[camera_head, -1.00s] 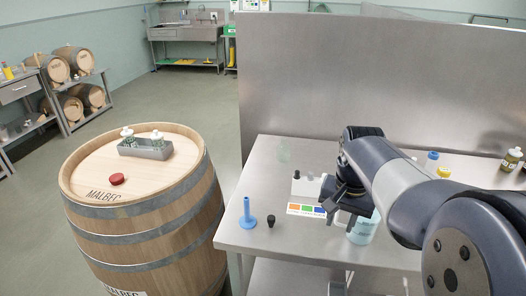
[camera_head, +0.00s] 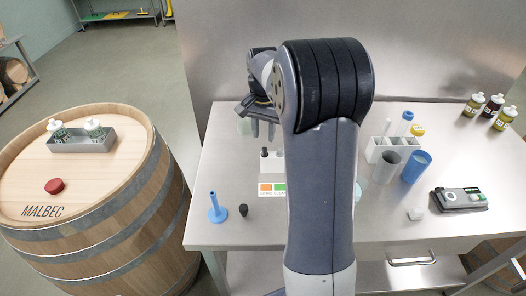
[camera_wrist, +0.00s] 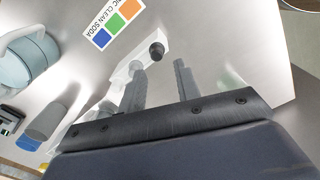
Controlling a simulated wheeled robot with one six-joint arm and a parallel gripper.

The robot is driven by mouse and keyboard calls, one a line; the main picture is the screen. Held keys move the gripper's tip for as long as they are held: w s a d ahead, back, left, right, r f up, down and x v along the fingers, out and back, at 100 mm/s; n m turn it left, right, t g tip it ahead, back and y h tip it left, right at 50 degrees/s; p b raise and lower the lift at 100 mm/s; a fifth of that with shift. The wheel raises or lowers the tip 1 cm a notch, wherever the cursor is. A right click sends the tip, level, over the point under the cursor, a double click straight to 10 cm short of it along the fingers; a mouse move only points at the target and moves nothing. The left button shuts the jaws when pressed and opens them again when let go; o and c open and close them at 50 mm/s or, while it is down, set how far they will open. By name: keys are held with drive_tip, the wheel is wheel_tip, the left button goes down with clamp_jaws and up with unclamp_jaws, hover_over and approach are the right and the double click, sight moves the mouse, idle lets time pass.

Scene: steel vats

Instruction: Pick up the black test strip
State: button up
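I cannot make out a black test strip in either view. My gripper (camera_head: 263,129) is over the back left part of the steel table, partly behind my arm in the head view. In the wrist view its two fingers (camera_wrist: 160,84) are apart, with nothing seen between them. A colour card (camera_head: 272,189) with orange, green and blue squares lies on the table; it also shows in the wrist view (camera_wrist: 113,22). Behind it is a small pale block (camera_head: 271,163) with a black knob, which in the wrist view (camera_wrist: 145,57) is beyond the fingertips. My arm hides the middle of the table.
A blue stand (camera_head: 217,209) and a small black stopper (camera_head: 243,211) are at the front left. A white rack (camera_head: 377,146), a grey cup (camera_head: 385,166), a blue cup (camera_head: 415,167) and a dark device (camera_head: 459,199) are at right. A steel partition (camera_head: 420,50) stands behind. A barrel (camera_head: 100,200) is left.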

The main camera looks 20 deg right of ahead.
sight(265, 148)
drive_tip(key=shift+s+f+p, duration=0.15)
drive_tip(key=shift+f+p, duration=0.15)
drive_tip(key=shift+f, duration=1.05)
drive_tip(key=shift+s+f+p, duration=0.15)
drive_tip(key=shift+f+p, duration=0.15)
drive_tip(key=shift+f, duration=1)
drive_tip(key=shift+c, duration=0.4)
clamp_jaws()
